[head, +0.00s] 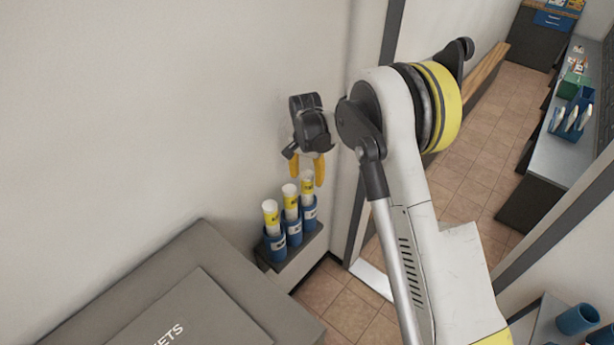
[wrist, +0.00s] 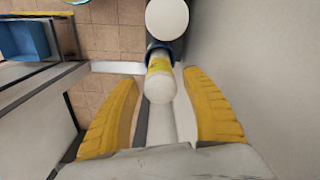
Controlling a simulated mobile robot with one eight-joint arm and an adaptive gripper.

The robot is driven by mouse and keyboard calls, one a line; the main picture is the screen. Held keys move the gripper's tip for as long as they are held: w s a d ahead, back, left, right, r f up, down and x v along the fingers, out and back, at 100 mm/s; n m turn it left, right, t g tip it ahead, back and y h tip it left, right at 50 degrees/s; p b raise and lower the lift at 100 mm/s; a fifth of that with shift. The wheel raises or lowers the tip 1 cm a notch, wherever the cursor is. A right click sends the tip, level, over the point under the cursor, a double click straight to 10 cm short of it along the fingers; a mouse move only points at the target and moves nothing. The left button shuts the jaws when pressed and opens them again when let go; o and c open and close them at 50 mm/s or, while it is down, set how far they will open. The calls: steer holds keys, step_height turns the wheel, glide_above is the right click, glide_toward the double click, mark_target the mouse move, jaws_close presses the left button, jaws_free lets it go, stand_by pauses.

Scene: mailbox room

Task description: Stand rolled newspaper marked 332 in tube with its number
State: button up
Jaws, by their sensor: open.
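Three white rolled newspapers with yellow bands stand upright in blue tubes: left roll (head: 270,216), middle roll (head: 290,197), right roll (head: 307,185). Their tubes are the left tube (head: 275,246), middle tube (head: 293,232) and right tube (head: 310,214). The numbers are too small to read, so I cannot tell which is 332. My gripper (head: 307,170) is open and points down at the right roll's top. In the wrist view, one roll's white end (wrist: 159,88) lies between the open yellow fingers (wrist: 160,110), with no visible contact. Another roll end (wrist: 167,18) shows beyond it.
The tubes stand on a small dark ledge (head: 273,269) against the pale wall. A grey cabinet (head: 205,260) is at lower left. A door frame stands right of the ledge. A counter (head: 560,150) with blue holders is at far right, and another blue tube (head: 577,319) is at lower right.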

step_height(320, 180, up, 12)
steer(key=shift+s, duration=0.15)
stand_by(0.3)
stand_by(0.4)
steer(key=s+d+r+n+t+b, duration=0.2)
steer(key=s+d+r+b, duration=0.15)
steer(key=s, duration=0.45)
steer(key=s+d+r+n+t+b, duration=0.1)
steer(key=s+d+r+b, duration=0.3)
steer(key=s, duration=0.3)
steer(key=s+d+f+n+t+b, duration=0.1)
steer(key=s+d+f+b, duration=0.1)
steer(key=s+f, duration=0.3)
steer(key=s+d+f+n+t+b, duration=0.2)
steer(key=s+d+f+b, duration=0.1)
steer(key=s, duration=0.9)
step_height(320, 180, down, 2)
steer(key=shift+d+t+b, duration=0.3)
steer(key=shift+d+b, duration=0.05)
steer(key=shift+d, duration=0.4)
